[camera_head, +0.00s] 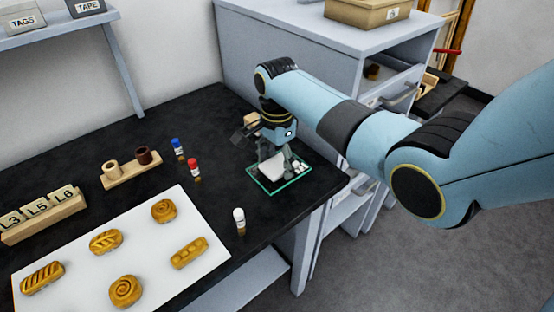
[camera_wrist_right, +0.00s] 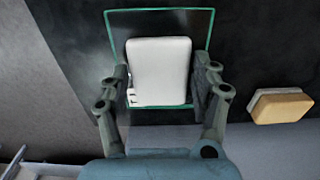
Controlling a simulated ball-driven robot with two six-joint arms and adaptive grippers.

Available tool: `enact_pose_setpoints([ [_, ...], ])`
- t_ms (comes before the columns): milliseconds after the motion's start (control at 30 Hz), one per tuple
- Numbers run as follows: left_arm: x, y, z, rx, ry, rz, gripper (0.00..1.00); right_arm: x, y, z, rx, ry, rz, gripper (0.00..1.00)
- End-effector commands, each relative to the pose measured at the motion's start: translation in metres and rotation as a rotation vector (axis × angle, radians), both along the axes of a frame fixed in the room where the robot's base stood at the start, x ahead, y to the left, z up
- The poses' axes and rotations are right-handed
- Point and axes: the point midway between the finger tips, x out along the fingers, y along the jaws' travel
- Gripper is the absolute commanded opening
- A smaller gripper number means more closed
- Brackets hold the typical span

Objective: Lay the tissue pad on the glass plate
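The white tissue pad (camera_head: 272,168) is over the glass plate (camera_head: 249,178), a clear plate with green edges near the right end of the dark table. My right gripper (camera_head: 278,160) points down there with its fingers on either side of the pad. In the right wrist view the pad (camera_wrist_right: 160,68) fills the space between the fingers of my right gripper (camera_wrist_right: 160,85), which appear to touch its sides. The plate's green rim (camera_wrist_right: 160,9) shows beyond the pad. Whether the pad rests on the glass or is slightly above it, I cannot tell. My left gripper is out of view.
A tan and white block (camera_wrist_right: 280,106) lies beside the plate. Red-capped (camera_head: 194,168), blue-capped (camera_head: 178,148) and white-capped (camera_head: 239,220) vials stand left of the plate. A white board (camera_head: 150,262) holds several pastry-like pieces. A grey cabinet (camera_head: 290,45) stands behind.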

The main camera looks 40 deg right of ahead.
Motion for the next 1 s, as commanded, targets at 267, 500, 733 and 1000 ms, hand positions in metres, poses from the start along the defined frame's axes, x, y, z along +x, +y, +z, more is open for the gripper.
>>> enact_pose_setpoints([
  [267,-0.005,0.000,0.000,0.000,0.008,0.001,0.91,0.000,0.000,0.000,0.000,0.000,0.000,0.80],
  [500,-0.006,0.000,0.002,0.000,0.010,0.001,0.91,0.001,0.000,0.013,-0.001,-0.003,0.000,0.80],
  [733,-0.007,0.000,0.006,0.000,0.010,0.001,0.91,0.001,0.000,0.062,-0.002,-0.005,0.000,0.80],
  [1000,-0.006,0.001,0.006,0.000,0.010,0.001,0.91,0.001,0.000,0.111,0.000,-0.003,0.000,0.80],
])
